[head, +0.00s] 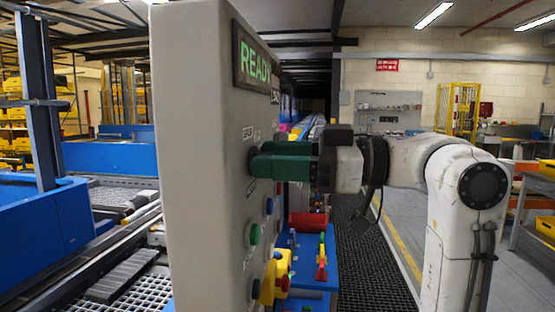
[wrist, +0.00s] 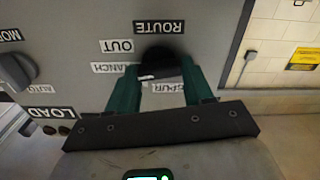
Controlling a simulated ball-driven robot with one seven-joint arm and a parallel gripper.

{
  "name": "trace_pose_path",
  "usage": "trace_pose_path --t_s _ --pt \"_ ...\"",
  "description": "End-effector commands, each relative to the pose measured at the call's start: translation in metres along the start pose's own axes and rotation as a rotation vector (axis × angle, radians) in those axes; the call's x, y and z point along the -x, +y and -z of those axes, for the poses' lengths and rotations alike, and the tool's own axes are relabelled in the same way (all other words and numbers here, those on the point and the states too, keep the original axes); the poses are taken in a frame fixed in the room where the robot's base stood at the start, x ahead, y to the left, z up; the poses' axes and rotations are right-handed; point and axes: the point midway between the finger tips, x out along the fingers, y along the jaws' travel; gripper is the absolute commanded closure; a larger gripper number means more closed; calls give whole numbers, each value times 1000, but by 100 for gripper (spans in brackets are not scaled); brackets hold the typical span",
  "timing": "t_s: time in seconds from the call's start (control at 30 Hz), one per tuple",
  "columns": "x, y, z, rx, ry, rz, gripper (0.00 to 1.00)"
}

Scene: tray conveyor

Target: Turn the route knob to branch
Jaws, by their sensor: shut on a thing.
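The route knob (wrist: 158,60) is dark and sits on the grey panel, upside down in the wrist view. My green-fingered gripper (wrist: 160,72) is shut on it, one finger on each side. The labels ROUTE (wrist: 158,27), OUT (wrist: 116,46), BRANCH (wrist: 112,68) and SPUR (wrist: 168,88) surround the knob; the fingers partly cover BRANCH and SPUR. A small light mark shows at the knob's lower edge, but I cannot tell which label it points to. In the head view my gripper (head: 256,163) reaches the panel face, and its fingers hide the knob.
The panel (head: 200,150) carries a green READY display (head: 254,60), a green button (head: 254,234) and a yellow-mounted red button (head: 278,276). Another knob (wrist: 14,72) lies left of my gripper in the wrist view, near a LOAD label (wrist: 50,113).

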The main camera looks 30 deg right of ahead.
Motion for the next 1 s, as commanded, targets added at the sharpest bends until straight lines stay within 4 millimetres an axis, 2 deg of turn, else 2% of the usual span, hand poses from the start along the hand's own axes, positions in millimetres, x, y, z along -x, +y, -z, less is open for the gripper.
trace_pose_path --t_s 0.03,0.07,0.3,0.53,0.67,1.0 --pt "0 1 0 0 0 -2 79" --pt "0 1 0 0 0 -2 46" --pt "0 0 0 -1 0 -1 23" --pt "1 0 0 -1 0 -1 23" --pt "9 1 -1 0 0 -3 23" --pt "70 1 -2 -1 0 -6 23"
